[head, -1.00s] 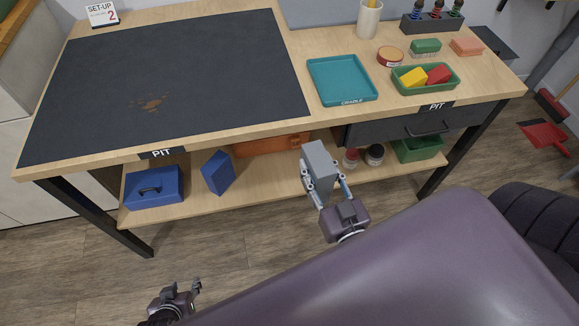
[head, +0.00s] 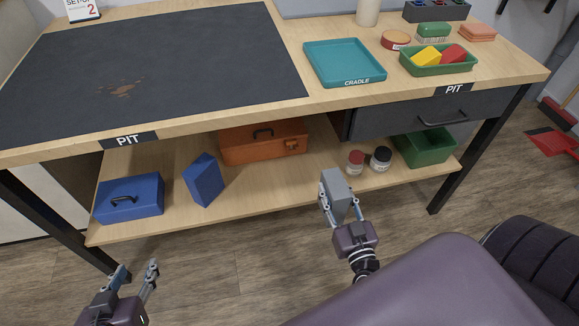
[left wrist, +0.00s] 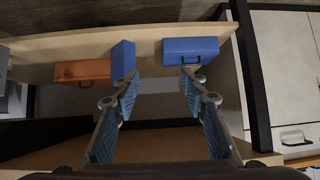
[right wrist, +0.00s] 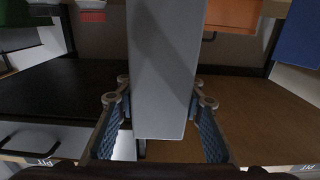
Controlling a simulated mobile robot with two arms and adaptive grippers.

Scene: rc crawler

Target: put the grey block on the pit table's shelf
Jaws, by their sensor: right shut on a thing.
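The grey block (head: 336,193) is held upright in my right gripper (head: 343,212), which is shut on it. It stands in front of the shelf's front edge, apart from the shelf as far as I can tell. In the right wrist view the grey block (right wrist: 164,70) fills the middle between the fingers. The pit table's shelf (head: 262,189) is the pale wooden board below the table top. My left gripper (head: 136,278) is open and empty, low in front of the table's left end. Its spread fingers also show in the left wrist view (left wrist: 160,95).
On the shelf are a blue case (head: 130,199), a blue block (head: 204,180), an orange toolbox (head: 263,141), two jars (head: 356,162) and a green bin (head: 425,148). Bare shelf lies between the blue block and the jars. A drawer (head: 425,119) hangs above the right part.

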